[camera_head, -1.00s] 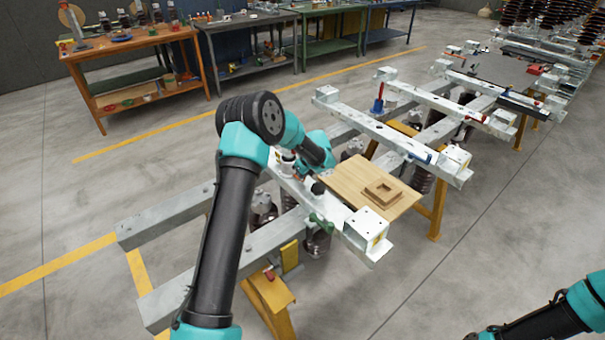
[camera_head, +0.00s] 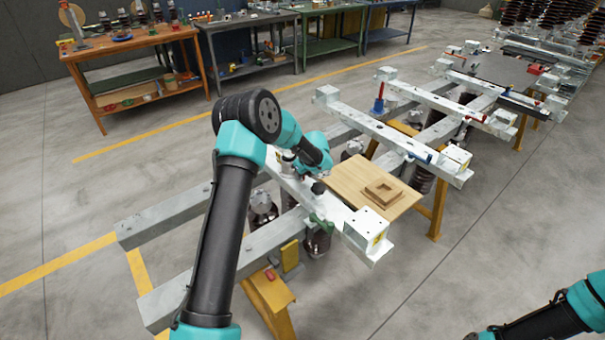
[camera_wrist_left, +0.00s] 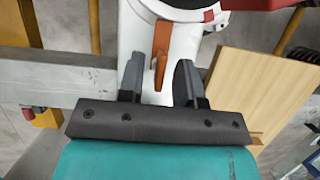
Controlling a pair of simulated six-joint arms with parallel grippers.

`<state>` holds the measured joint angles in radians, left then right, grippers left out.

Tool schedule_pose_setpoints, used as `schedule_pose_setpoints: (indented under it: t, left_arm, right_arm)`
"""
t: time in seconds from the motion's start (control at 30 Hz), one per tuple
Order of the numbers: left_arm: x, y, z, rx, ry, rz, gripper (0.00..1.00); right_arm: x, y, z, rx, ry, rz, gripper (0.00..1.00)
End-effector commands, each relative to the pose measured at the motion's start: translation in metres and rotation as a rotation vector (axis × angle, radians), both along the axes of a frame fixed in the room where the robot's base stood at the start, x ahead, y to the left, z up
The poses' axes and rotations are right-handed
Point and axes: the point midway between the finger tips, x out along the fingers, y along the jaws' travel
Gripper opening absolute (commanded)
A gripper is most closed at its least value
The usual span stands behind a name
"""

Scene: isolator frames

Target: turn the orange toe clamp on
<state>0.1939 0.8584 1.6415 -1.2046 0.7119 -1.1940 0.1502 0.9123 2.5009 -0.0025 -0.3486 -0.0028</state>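The orange toe clamp (camera_wrist_left: 161,45) shows in the left wrist view as a narrow upright orange lever on a white metal part (camera_wrist_left: 188,42). My left gripper (camera_wrist_left: 160,75) is open. Its two dark fingers stand on either side of the lever's lower end, with a visible gap on both sides. In the head view my left arm reaches down over the nearest white beam (camera_head: 325,205), and I cannot make out the orange clamp there.
A wooden board (camera_head: 350,178) with a small square wooden frame (camera_head: 383,190) lies beside the beam. A green clamp-like part (camera_head: 322,222) sits on the beam. More white beams with a red post (camera_head: 379,98) and a blue-tipped part (camera_head: 420,157) stand behind.

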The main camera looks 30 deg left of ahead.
Motion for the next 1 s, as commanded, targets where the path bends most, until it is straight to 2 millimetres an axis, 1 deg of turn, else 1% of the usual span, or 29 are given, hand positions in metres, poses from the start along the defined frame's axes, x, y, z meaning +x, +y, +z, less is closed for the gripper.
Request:
schedule_pose_setpoints:
  t: [0.27, 0.37, 0.47, 0.57, 1.0]
  left_arm:
    - [0.0, 0.0, 0.001, 0.0, -0.002, 0.001, 0.34]
    - [0.0, -0.002, 0.005, 0.0, -0.002, 0.001, 0.34]
    - [-0.001, -0.005, 0.013, 0.001, -0.003, -0.001, 0.34]
    - [-0.003, -0.01, 0.025, 0.0, -0.002, 0.0, 0.34]
    - [-0.015, -0.039, 0.103, 0.0, -0.004, -0.002, 0.34]
  right_arm:
    - [0.0, 0.0, 0.0, 0.0, 0.0, 0.0, 0.4]
    - [0.0, 0.0, 0.0, 0.0, 0.0, 0.0, 0.4]
    - [0.0, 0.0, 0.0, 0.0, 0.0, 0.0, 0.4]
    - [0.0, 0.0, 0.0, 0.0, 0.0, 0.0, 0.4]
    - [0.0, 0.0, 0.0, 0.0, 0.0, 0.0, 0.4]
